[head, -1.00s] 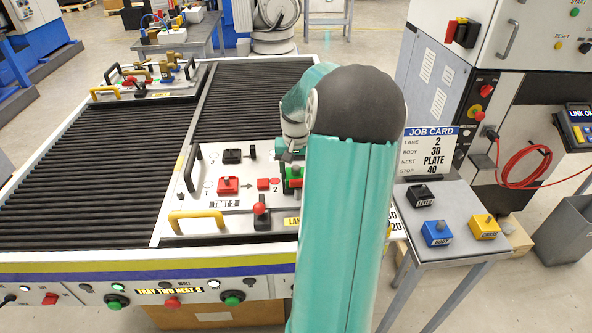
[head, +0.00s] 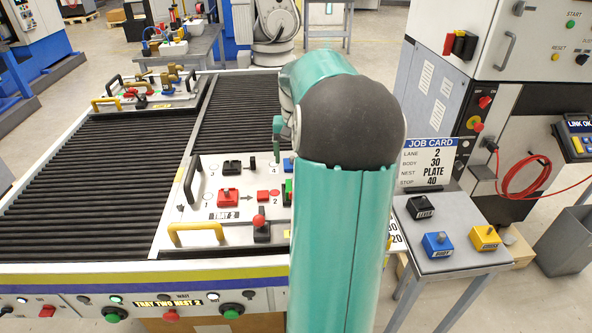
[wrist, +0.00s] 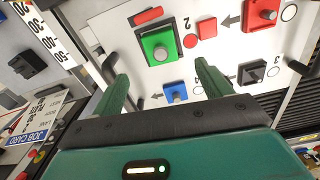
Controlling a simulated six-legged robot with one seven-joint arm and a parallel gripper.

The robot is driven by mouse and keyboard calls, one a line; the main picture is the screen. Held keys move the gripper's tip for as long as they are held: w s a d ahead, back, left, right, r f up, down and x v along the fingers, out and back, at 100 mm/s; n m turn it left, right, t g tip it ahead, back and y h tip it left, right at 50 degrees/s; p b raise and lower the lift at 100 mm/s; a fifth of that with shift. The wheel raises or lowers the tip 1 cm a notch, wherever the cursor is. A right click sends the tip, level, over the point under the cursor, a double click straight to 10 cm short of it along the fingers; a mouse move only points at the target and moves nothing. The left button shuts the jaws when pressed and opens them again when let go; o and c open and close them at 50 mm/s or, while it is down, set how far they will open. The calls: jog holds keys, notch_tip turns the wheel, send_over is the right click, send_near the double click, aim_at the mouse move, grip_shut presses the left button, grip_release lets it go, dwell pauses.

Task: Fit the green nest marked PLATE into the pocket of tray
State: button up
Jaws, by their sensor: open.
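In the head view only a sliver of green (head: 288,190) shows beside my arm, which hides the rest. My gripper (wrist: 163,76) is open and empty. Its dark green fingers are apart, above the tray, with the green nest beyond the tips. One finger shows in the head view (head: 277,138).
On the tray are a red block (head: 229,197), a black block (head: 232,167), a blue block (wrist: 175,92) and a yellow handle (head: 196,230). The right side table holds black LEVER (head: 420,208), blue BODY (head: 437,243) and yellow CROSS (head: 485,237) blocks. A job card (head: 428,162) stands behind them.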

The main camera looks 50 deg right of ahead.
jog(key=w+a+r+n+t+h, duration=0.1)
jog(key=a+r+n, duration=0.25)
jog(key=a, duration=0.85)
jog(key=w+a+r+n+t+h, duration=0.15)
jog(key=a+r, duration=0.25)
jog(key=a, duration=0.7)
jog(key=s+a+f+n+t+y, duration=0.1)
jog(key=s+a+n, duration=0.2)
jog(key=a, duration=0.6)
jog(key=s+a+f+n+t+y, duration=0.1)
jog(key=s+a+n+t, duration=0.1)
jog(key=s+a, duration=0.5)
jog(key=shift+a+f+n, duration=0.35)
jog(key=shift+a+n, duration=0.05)
jog(key=shift+a, duration=0.7)
jog(key=shift+y, duration=0.25)
jog(key=c, duration=0.9)
jog(key=shift+d, duration=0.15)
